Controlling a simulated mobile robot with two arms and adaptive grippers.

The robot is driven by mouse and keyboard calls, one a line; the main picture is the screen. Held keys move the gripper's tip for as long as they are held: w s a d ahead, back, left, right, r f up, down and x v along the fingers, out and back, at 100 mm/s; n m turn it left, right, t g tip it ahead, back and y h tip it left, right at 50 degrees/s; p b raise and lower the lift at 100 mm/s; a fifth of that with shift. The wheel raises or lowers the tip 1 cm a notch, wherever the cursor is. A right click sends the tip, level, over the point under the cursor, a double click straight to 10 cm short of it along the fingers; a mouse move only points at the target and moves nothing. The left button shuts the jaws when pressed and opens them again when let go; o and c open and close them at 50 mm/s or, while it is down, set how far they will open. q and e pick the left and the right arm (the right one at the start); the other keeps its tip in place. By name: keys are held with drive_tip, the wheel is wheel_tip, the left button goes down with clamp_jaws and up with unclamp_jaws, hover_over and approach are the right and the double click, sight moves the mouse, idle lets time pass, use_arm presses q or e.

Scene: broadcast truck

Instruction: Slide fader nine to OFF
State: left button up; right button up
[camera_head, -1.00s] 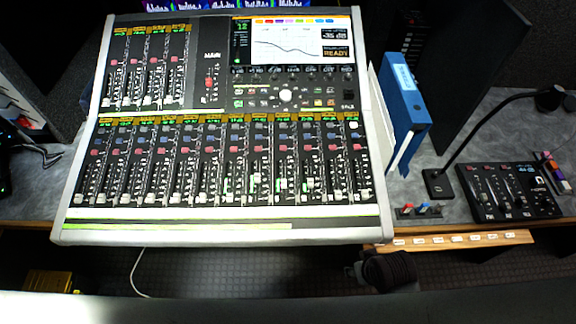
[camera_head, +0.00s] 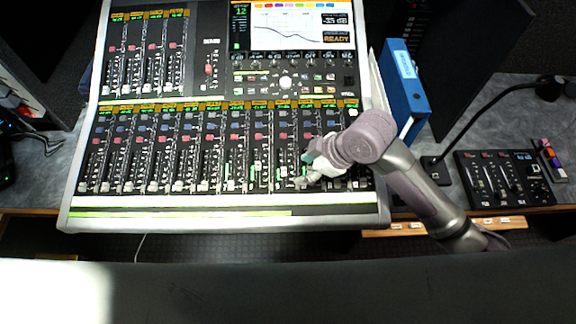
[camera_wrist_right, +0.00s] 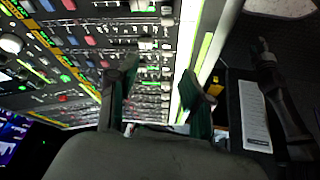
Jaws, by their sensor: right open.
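The mixing console (camera_head: 75,205) has a lower bank of vertical faders with pale caps. A pale cap (camera_head: 281,173), on what looks like the ninth strip from the left, sits somewhat above the bottom of its slot; the strip labels are too small to read. My right gripper (camera_head: 304,170) is over the lower right of this bank, just right of that cap, and its hand hides parts of the strips there. In the right wrist view the right gripper (camera_wrist_right: 160,72) is open, its two dark green fingers apart with console surface between them. Contact cannot be told. My left gripper is out of view.
A blue binder (camera_head: 405,85) stands right of the console. A small control box (camera_head: 503,180) and a black gooseneck stand (camera_head: 436,168) are farther right. A lit screen (camera_head: 300,25) is at the console's top. Space over the left faders is clear.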

sight(286, 170)
drive_tip(key=w+d+r+n+g, duration=0.1)
drive_tip(key=w+r+n, duration=0.2)
drive_tip(key=r, duration=0.1)
drive_tip(key=shift+n+h, duration=0.3)
drive_tip(key=p+x, duration=0.2)
drive_tip(key=x, duration=1.2)
drive_tip(key=shift+d+f, duration=0.1)
drive_tip(key=shift+d, duration=0.1)
clamp_jaws()
